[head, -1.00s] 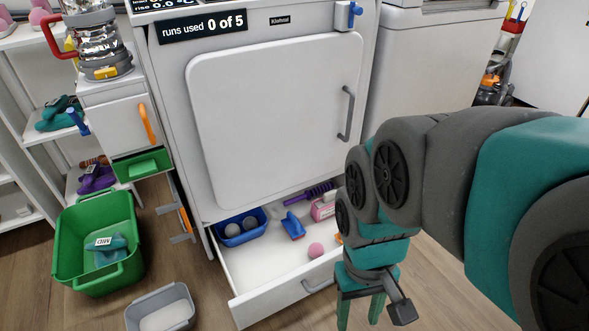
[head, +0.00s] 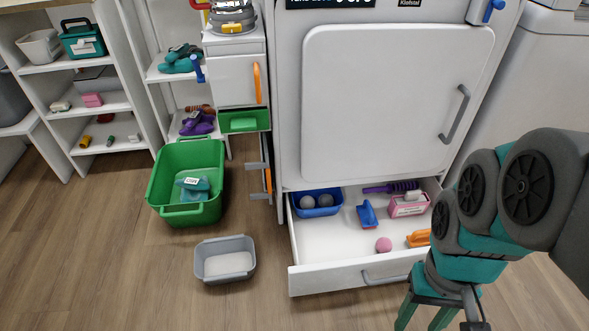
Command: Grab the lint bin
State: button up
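No bin has a label I can read as lint. A small open grey bin (head: 225,275) with a pale inside stands on the floor, left of the open drawer. A larger green bin (head: 160,185) stands behind it to the left and holds a teal item with a white label (head: 193,186). My gripper (head: 420,324) is at the bottom right, in front of the drawer and well to the right of both bins. Its two green fingers are apart with nothing seen between them; the tips are near the bottom picture edge.
The white machine's drawer (head: 335,279) is pulled out, holding a blue tray (head: 316,212), a blue brush (head: 367,214), a pink box (head: 409,208) and a pink ball (head: 383,244). Shelves (head: 105,104) stand at the left. Wooden floor (head: 95,265) is clear left of the grey bin.

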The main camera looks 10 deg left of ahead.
aim_at(223, 260)
jog(key=u, duration=1.5)
jog(key=k+l+z, duration=0.1)
jog(key=l+z, duration=0.25)
jog(key=k+l+z, duration=0.1)
jog(key=z, duration=0.25)
